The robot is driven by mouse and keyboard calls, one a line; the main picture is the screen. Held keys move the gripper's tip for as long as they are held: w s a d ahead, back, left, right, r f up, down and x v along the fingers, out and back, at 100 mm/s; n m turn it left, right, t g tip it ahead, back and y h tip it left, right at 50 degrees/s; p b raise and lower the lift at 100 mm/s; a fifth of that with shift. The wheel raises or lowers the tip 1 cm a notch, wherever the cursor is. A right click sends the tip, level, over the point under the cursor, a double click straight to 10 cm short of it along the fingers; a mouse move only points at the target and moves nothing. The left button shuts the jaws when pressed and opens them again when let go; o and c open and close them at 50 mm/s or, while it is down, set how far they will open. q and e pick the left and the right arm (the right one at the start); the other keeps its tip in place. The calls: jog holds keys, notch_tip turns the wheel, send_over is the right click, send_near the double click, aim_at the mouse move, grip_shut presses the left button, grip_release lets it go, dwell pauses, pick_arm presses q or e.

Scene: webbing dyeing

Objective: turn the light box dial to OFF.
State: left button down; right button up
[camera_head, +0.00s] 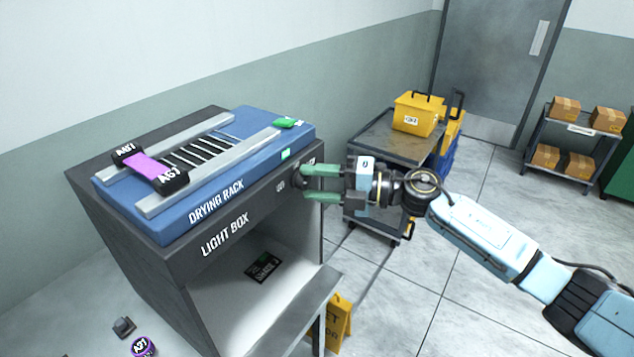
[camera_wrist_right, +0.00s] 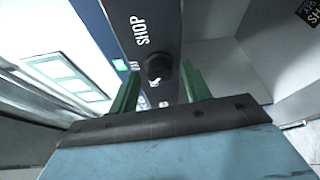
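The light box (camera_head: 226,234) is a dark grey cabinet with an open, lit white chamber. Its dial (camera_head: 298,178) is a dark round knob on the front panel near the right end. In the right wrist view the dial (camera_wrist_right: 158,68) sits ahead of the fingertips, roughly midway between them. My right gripper (camera_head: 306,184) comes in from the right with its green fingers spread, one above the other, at the dial. The right wrist view shows the gripper (camera_wrist_right: 158,82) open; I cannot tell whether a finger touches the dial. My left gripper is not in view.
A blue drying rack (camera_head: 215,205) with a purple webbing piece (camera_head: 150,167) tops the light box. A dark card (camera_head: 263,267) lies in the chamber. A grey cart (camera_head: 385,140) with a yellow box (camera_head: 418,114) stands behind my right gripper. A yellow floor sign (camera_head: 340,318) is below.

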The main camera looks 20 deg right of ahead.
jog(key=b+v, duration=0.4)
jog(key=v, duration=0.9)
jog(key=shift+d, duration=0.2)
